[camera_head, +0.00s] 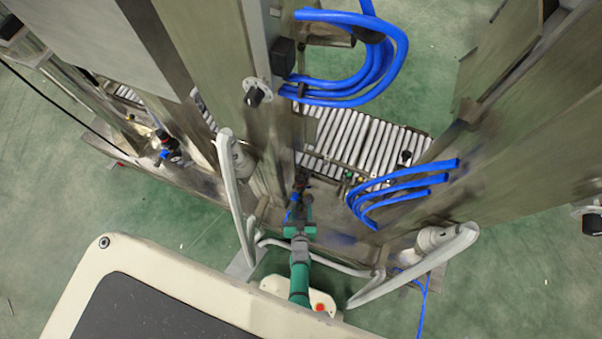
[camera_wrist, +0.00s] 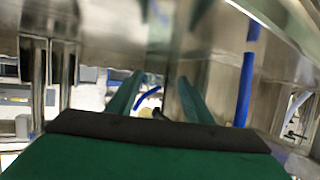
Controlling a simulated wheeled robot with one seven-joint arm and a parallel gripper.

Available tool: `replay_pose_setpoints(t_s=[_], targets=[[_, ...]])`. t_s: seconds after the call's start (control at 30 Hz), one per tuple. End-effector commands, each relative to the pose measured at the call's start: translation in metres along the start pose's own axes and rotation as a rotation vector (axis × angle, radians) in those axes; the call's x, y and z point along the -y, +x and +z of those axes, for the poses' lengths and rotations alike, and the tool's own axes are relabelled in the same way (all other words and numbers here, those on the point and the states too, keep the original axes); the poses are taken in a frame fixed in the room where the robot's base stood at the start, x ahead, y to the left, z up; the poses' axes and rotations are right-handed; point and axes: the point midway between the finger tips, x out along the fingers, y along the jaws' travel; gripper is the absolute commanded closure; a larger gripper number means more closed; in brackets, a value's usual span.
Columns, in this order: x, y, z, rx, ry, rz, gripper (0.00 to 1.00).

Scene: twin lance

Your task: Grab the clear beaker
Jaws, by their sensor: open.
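I cannot make out a clear beaker in either view. My gripper (camera_wrist: 160,88) shows in the wrist view with its two green fingers apart and nothing visible held between them. In the head view, my green arm reaches up from the bottom middle, and my gripper (camera_head: 299,203) is at the foot of the metal machine (camera_head: 215,70), close to its frame. The fingertips are small and partly lost against the dark metal there. Behind the fingers in the wrist view is blurred shiny metal, with a short blue tube (camera_wrist: 148,97) showing between them.
A roller conveyor (camera_head: 365,140) runs through the machine. Blue hoses (camera_head: 385,60) hang from the upper frame, and more blue hoses (camera_head: 405,185) are at right. Pale curved guard bars (camera_head: 236,195) flank my arm. Green floor (camera_head: 520,270) is open at lower right.

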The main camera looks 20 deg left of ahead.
Motion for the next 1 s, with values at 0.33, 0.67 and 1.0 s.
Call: replay_pose_setpoints(t_s=[0.33,0.67,1.0], targets=[[-0.003,0.017,0.001,0.001,0.002,0.005,0.53],[-0.003,0.017,0.001,0.0,0.002,0.006,0.84],[-0.003,0.016,-0.001,0.0,0.002,0.005,0.84]])
